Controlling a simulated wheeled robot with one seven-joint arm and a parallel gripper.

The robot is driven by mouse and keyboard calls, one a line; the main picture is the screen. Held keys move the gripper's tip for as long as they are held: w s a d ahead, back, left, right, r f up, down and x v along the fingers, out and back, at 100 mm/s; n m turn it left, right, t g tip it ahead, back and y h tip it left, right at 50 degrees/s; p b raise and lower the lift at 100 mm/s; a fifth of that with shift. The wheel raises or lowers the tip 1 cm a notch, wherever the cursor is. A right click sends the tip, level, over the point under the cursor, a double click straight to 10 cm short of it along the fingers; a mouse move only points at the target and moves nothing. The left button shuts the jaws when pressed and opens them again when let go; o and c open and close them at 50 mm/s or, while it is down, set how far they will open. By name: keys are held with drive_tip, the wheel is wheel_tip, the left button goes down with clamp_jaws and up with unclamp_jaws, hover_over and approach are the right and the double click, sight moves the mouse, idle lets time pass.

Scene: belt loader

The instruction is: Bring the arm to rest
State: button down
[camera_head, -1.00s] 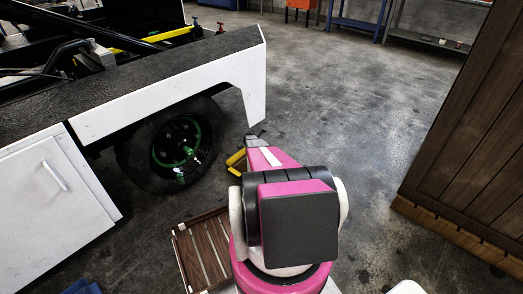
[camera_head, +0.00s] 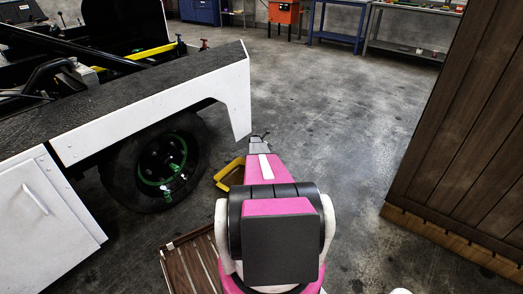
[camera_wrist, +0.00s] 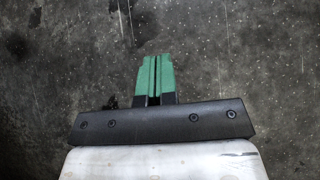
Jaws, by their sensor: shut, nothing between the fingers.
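My arm (camera_head: 270,200), pink, white and dark grey, reaches forward from the bottom of the head view. Its far end narrows to a grey tip near the white vehicle's corner, and my gripper's fingers are too small to make out there. In the wrist view my gripper (camera_wrist: 155,78) shows two green fingers pressed together with nothing between them. Only bare speckled concrete floor shows beyond them.
A white belt loader (camera_head: 160,110) with a black wheel (camera_head: 160,165) stands at left. A yellow chock (camera_head: 229,174) lies by the wheel. A wooden slatted crate (camera_head: 188,262) is at lower left. A large brown wooden wall (camera_head: 460,150) stands at right. Open floor (camera_head: 320,110) lies ahead.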

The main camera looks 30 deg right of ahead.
drive_tip(key=shift+w+d, duration=0.15)
drive_tip(key=shift+d, duration=0.25)
drive_tip(key=s+a+r+m+y, duration=0.1)
drive_tip(key=s+a+r+m, duration=0.3)
drive_tip(key=s+a+r, duration=0.65)
drive_tip(key=s+a+r+m+g+y, duration=0.1)
drive_tip(key=s+a+r+m, duration=0.45)
drive_tip(key=a, duration=0.95)
drive_tip(key=s+a+r+m+y, duration=0.15)
drive_tip(key=s+a+r, duration=0.25)
drive_tip(key=a+r, duration=0.7)
drive_tip(key=s+a+r+m+y, duration=0.1)
drive_tip(key=s+a+r+m, duration=0.2)
drive_tip(key=s+a+r, duration=0.3)
drive_tip(key=s+a+r+m+g+y, duration=0.1)
drive_tip(key=s+a+r+m, duration=0.3)
drive_tip(key=s+a, duration=1)
drive_tip(key=s+a+r+m+g+y, duration=0.1)
drive_tip(key=s+a+r+m+y, duration=0.2)
drive_tip(key=s+a+r, duration=0.5)
drive_tip(key=s+a+m, duration=0.1)
drive_tip(key=s+a, duration=0.1)
drive_tip(key=s, duration=0.3)
drive_tip(key=shift+s+a+r, duration=0.15)
drive_tip(key=shift+a+r, duration=0.1)
drive_tip(key=shift+a, duration=0.05)
